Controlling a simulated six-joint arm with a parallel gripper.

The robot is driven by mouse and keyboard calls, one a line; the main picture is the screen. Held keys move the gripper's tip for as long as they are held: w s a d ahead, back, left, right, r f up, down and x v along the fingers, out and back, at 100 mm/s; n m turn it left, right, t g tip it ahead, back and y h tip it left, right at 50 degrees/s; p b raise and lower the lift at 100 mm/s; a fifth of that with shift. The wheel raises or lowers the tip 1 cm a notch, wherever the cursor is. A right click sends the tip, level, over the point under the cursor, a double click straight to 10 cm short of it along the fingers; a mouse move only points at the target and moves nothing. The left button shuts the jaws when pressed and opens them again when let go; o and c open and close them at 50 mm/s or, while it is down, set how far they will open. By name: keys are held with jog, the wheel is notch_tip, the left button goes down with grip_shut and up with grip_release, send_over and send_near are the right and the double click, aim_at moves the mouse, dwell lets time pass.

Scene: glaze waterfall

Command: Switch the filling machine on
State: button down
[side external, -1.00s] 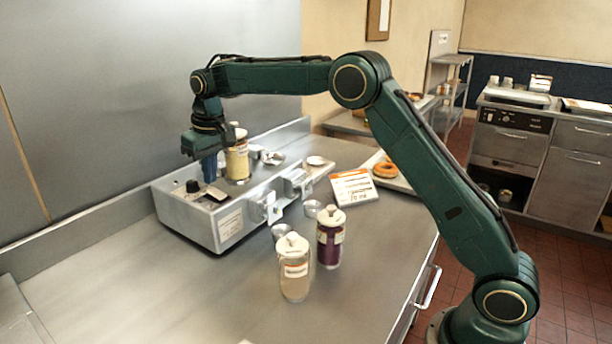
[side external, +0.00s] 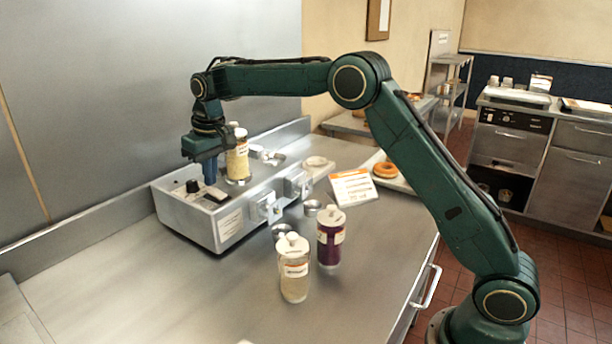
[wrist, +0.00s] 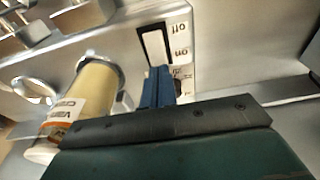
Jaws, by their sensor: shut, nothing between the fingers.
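The filling machine (side external: 231,222) is a long silver box on the steel counter. Its rocker switch (wrist: 154,48), with "on" and "off" marks, shows in the wrist view as a white plate with a dark frame. My gripper (side external: 210,180) points down over the machine's left end, with its blue fingers shut and empty. In the wrist view the gripper's fingertips (wrist: 158,72) are at the "on" end of the switch and cover part of it. I cannot tell whether they touch it or which way the rocker is tilted.
A yellow-filled bottle (side external: 238,162) stands in the machine close beside my gripper. A black knob (side external: 192,186) is to its left. A purple bottle (side external: 330,238) and a pale bottle (side external: 294,268) stand in front. A donut (side external: 385,170) lies on a tray. The counter's front left is clear.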

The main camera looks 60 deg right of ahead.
aim_at(213, 190)
jog(key=shift+f, duration=0.75)
dwell(0.7)
jog(key=shift+r, duration=3.55)
